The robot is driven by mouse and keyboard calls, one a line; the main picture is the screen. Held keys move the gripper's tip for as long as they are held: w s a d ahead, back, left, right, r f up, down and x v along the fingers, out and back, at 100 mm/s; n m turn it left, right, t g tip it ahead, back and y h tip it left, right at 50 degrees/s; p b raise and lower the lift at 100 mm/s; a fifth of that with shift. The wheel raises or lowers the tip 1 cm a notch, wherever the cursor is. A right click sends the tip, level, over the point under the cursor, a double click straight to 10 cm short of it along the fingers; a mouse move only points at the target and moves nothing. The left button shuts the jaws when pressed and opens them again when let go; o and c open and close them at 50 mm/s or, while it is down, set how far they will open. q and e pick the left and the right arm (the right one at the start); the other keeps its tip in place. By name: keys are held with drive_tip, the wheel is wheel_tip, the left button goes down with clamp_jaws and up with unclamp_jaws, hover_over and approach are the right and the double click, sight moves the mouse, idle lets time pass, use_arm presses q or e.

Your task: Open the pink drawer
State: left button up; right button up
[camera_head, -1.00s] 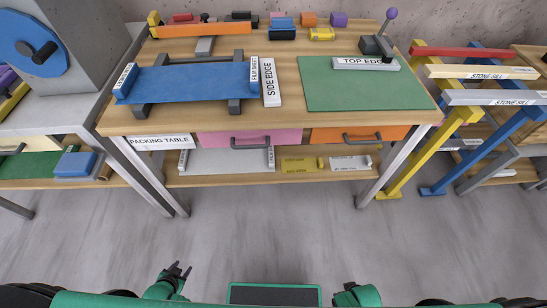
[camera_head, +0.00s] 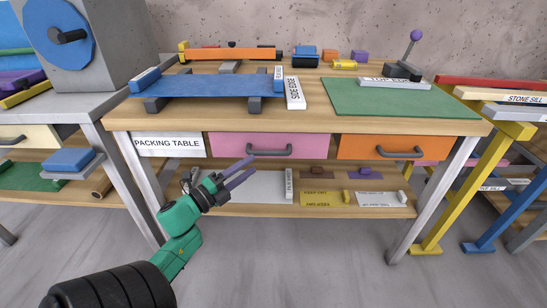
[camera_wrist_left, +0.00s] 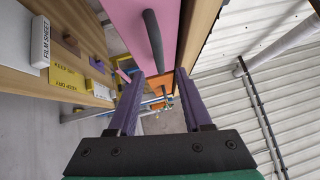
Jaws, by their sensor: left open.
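The pink drawer (camera_head: 240,146) is shut under the packing table's top, between the white "PACKING TABLE" label and the orange drawer. My left gripper (camera_head: 246,172) has two purple fingers and is open and empty, below and left of the handle. In the left wrist view the pink front (camera_wrist_left: 135,30) and the handle (camera_wrist_left: 154,40) lie ahead, beyond and above the open fingers (camera_wrist_left: 160,88). The handle is not between the fingertips. My right gripper is not in view.
The orange drawer (camera_head: 380,147) is beside the pink one. The lower shelf (camera_head: 230,208) holds several labelled sheets and small blocks below my left gripper. The grey floor in front is clear.

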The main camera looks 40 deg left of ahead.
sight(269, 153)
use_arm(q)
drive_tip(key=w, duration=0.5)
drive_tip(key=w+d+r, duration=0.1)
drive_tip(key=w, duration=0.2)
drive_tip(key=shift+w+b, duration=0.15)
drive_tip(key=shift+b, duration=0.2)
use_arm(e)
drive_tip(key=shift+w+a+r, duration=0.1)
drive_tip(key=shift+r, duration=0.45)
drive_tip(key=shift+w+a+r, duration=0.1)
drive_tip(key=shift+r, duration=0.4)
use_arm(q)
drive_tip(key=shift+c, duration=0.3)
clamp_jaws()
drive_tip(key=shift+d, duration=0.1)
